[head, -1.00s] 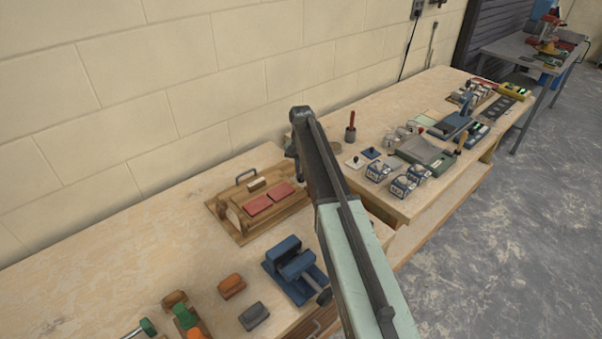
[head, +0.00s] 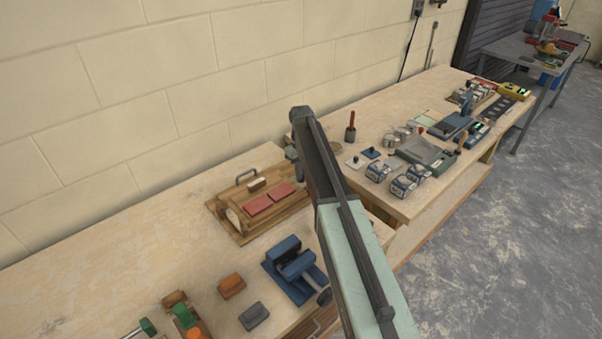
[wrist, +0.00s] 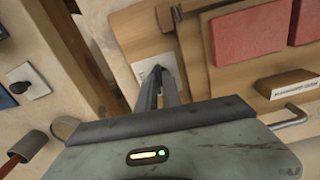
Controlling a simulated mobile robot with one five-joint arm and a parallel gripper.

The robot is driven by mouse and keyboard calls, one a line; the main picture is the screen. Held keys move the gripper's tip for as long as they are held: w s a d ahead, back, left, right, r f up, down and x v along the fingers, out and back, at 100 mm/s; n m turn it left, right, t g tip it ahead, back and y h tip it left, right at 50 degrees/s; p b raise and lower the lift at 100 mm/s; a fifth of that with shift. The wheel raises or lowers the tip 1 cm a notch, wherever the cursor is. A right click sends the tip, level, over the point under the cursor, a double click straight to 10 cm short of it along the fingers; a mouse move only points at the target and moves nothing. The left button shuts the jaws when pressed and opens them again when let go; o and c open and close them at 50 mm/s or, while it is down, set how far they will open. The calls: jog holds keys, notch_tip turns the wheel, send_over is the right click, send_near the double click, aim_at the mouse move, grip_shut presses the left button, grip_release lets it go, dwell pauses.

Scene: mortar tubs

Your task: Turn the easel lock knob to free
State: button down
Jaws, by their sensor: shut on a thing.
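The wooden easel (head: 222,212) lies on the near bench in the head view, left of my arm, with two red blocks on it. Its wood (wrist: 235,82) fills the upper right of the wrist view. In the wrist view my gripper (wrist: 160,77) reaches down to a small white plate (wrist: 145,73) on the easel's edge. Its narrow dark fingers are shut on the lock knob, which they almost fully hide. I cannot make out which way the knob is turned. In the head view my arm hides most of the gripper.
A blue vise (head: 292,270) stands in front of the easel. Orange and grey blocks (head: 254,315) lie to its left. A metal handle (wrist: 292,115) sticks up beside the easel's labelled wooden block (wrist: 300,84). The second bench holds tubs and tools. The left back of the near bench is clear.

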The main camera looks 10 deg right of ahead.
jog(key=shift+n, duration=0.5)
jog(key=c, duration=1.5)
grip_release()
notch_tip(320, 180, up, 8)
jog(key=p, duration=0.8)
jog(key=shift+f, duration=0.1)
